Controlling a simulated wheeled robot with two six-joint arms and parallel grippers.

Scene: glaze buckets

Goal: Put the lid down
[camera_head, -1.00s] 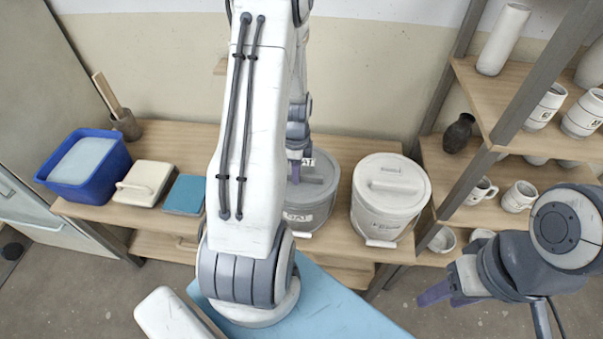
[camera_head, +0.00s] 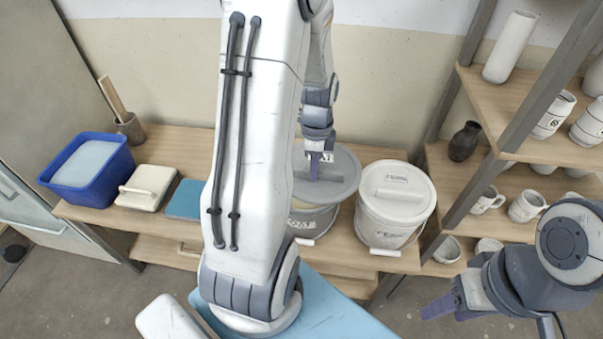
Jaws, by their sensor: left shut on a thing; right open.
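A grey round lid (camera_head: 340,172) is held over the left grey bucket (camera_head: 312,222) on the wooden bench. My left gripper (camera_head: 314,172) is shut on the lid, at its top; the lid's handle is mostly hidden by the fingers. The lid looks raised and tilted, with a lighter band of the bucket showing beneath its edge. My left arm hides the bucket's left side. My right gripper (camera_head: 440,308) is open and empty at the lower right, away from the buckets.
A white lidded bucket (camera_head: 395,212) stands close on the right. A blue tub (camera_head: 88,172), a cream lidded box (camera_head: 146,187) and a blue slab (camera_head: 185,199) sit on the bench (camera_head: 165,148) to the left. A shelf with mugs and vases (camera_head: 464,142) stands at the right.

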